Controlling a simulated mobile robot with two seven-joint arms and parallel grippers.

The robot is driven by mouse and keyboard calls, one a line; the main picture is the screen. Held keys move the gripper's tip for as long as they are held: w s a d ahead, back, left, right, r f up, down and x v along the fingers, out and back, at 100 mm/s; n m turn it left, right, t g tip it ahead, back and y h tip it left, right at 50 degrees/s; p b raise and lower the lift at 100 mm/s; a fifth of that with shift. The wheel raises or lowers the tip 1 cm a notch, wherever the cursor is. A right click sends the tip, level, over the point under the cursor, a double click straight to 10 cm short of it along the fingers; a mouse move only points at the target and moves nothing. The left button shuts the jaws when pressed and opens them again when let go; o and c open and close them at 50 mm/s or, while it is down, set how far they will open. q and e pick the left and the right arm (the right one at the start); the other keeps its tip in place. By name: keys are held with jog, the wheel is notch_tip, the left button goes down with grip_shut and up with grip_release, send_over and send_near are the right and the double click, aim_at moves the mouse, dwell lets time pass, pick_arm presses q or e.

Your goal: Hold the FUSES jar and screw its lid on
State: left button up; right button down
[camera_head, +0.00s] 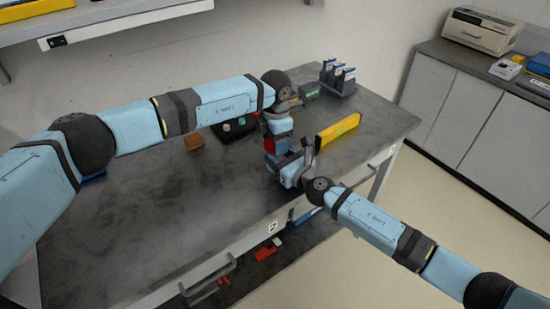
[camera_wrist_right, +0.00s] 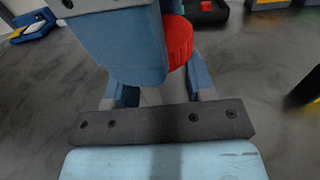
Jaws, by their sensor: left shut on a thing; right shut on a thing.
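The red ridged lid (camera_wrist_right: 179,42) shows in the right wrist view, partly covered by my left gripper (camera_wrist_right: 135,60). In the head view my left gripper (camera_head: 279,148) comes down from above, just over my right gripper (camera_head: 288,170), near the table's front edge. My left gripper is shut on the lid. My right gripper, whose fingers also show in the right wrist view (camera_wrist_right: 158,92), is shut on the jar below the lid. The jar is almost wholly hidden, only a pale patch shows between the fingers, and its label cannot be read. Whether lid and jar touch cannot be told.
A yellow bar (camera_head: 338,130) lies close to the right of the grippers. A dark tray with small coloured pieces (camera_head: 236,128) and a brown block (camera_head: 193,142) are to the left. The table's left front (camera_head: 130,220) is clear.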

pick_arm(q)
jog(key=m, duration=0.5)
jog(key=shift+m, duration=0.4)
jog(key=o, duration=1)
jog(key=shift+r, duration=0.1)
jog(key=shift+r, duration=2.15)
jog(key=shift+c, duration=0.3)
jog(key=shift+n, duration=0.3)
jog(key=n, duration=0.2)
jog(key=r+n, duration=0.1)
jog(key=n, duration=0.2)
jog(key=shift+d+r+n, duration=0.15)
jog(key=shift+r+n, duration=0.15)
jog(key=shift+r, duration=0.05)
jog(key=n, duration=0.2)
jog(key=r+n, duration=0.1)
jog(key=n, duration=0.3)
jog(key=shift+r, duration=0.4)
